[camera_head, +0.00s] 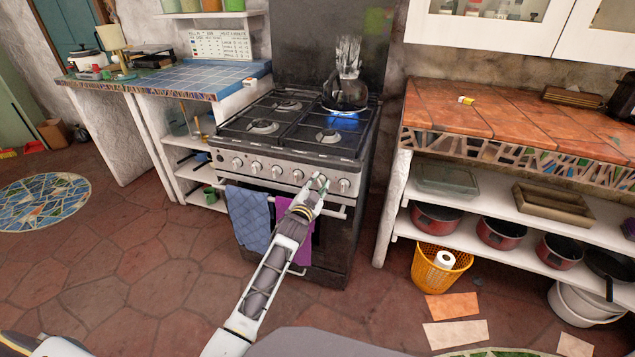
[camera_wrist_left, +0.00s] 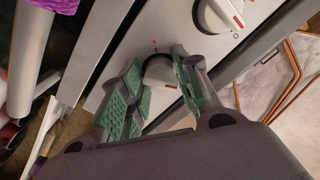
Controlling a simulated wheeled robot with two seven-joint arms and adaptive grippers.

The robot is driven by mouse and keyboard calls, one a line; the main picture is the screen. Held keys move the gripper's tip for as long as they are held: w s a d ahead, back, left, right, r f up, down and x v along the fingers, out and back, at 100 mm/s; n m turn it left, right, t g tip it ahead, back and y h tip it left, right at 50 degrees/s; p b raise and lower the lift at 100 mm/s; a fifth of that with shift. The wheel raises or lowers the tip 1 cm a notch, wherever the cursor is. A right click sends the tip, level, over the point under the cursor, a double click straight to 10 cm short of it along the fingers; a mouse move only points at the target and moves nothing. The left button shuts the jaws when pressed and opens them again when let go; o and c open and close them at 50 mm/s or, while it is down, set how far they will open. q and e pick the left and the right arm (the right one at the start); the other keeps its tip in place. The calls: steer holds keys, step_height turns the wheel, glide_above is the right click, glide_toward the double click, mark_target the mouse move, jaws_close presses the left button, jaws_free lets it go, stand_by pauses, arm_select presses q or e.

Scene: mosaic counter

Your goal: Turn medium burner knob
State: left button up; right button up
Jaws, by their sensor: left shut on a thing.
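The stove (camera_head: 290,150) has a row of round knobs along its steel front panel. My left gripper (camera_head: 318,184) is at the second knob from the right end of the row. In the left wrist view, the green-padded fingers of my left gripper (camera_wrist_left: 160,88) are shut on this burner knob (camera_wrist_left: 158,70), one pad on each side. The pads partly cover the knob. A neighbouring knob (camera_wrist_left: 216,14) with red marks shows beyond it, and in the head view the rightmost knob (camera_head: 344,186) is clear. My right gripper is not in view.
A blue towel (camera_head: 249,217) and a purple towel (camera_head: 283,213) hang below the panel. The tiled counter (camera_head: 520,118) is at the right.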

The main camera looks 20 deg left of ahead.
arm_select(q)
steer(key=m+p, duration=0.1)
steer(key=m, duration=0.1)
steer(key=shift+r+m+p, duration=0.1)
steer(key=shift+m+p, duration=0.2)
steer(key=shift+m, duration=0.1)
steer(key=shift+m+p, duration=0.4)
steer(key=shift+m, duration=0.8)
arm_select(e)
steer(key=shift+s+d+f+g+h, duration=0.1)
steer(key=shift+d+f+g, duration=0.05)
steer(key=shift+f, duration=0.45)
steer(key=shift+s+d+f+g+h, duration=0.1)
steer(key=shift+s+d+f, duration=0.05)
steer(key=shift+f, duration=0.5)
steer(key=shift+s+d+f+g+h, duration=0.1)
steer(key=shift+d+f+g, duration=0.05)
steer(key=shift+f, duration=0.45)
arm_select(q)
steer(key=o, duration=1)
steer(key=shift+s, duration=0.2)
steer(key=shift+s+a, duration=0.2)
steer(key=shift+s, duration=5.6)
